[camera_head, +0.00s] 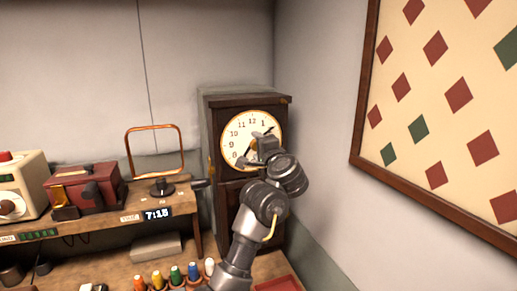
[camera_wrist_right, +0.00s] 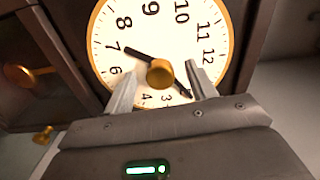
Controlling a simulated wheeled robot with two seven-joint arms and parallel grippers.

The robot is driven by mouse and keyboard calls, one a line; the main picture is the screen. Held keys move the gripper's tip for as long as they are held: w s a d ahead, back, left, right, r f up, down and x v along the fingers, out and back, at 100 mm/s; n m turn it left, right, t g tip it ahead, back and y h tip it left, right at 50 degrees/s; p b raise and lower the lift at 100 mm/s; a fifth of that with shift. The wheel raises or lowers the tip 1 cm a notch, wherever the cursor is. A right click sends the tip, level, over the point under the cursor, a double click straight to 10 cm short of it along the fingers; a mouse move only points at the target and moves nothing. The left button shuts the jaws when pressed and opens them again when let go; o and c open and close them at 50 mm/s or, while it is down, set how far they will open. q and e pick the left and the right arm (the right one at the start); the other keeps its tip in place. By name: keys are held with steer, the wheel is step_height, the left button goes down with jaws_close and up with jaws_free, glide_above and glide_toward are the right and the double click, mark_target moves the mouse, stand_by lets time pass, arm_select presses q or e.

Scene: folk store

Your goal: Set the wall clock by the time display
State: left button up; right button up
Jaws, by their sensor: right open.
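The wall clock (camera_head: 233,132) has a cream dial, a gold rim and a dark wooden case. It also shows in the right wrist view (camera_wrist_right: 185,40), where the dial looks turned. A thick dark hand (camera_wrist_right: 138,54) points near 7. A thinner hand (camera_wrist_right: 184,91) points toward about 1 to 2, partly hidden. A round gold knob (camera_wrist_right: 160,73) is at the dial's centre. My right gripper (camera_wrist_right: 161,72) is open in front of the dial, its fingers on either side of the knob; contact cannot be told. The time display (camera_head: 158,215) seems to read 7:15. My left gripper is out of view.
A wooden bench (camera_head: 180,207) on the left holds a red box (camera_head: 85,187), a cream device (camera_head: 20,187) and a copper-coloured frame (camera_head: 155,128). Several coloured spools (camera_head: 176,275) stand at the front. A framed diamond-pattern board (camera_head: 445,100) hangs on the right wall.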

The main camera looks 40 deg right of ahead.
steer(key=shift+s, duration=0.1)
steer(key=p+v, duration=0.3)
steer(key=v, duration=0.5)
stand_by(0.3)
steer(key=shift+c, duration=0.4)
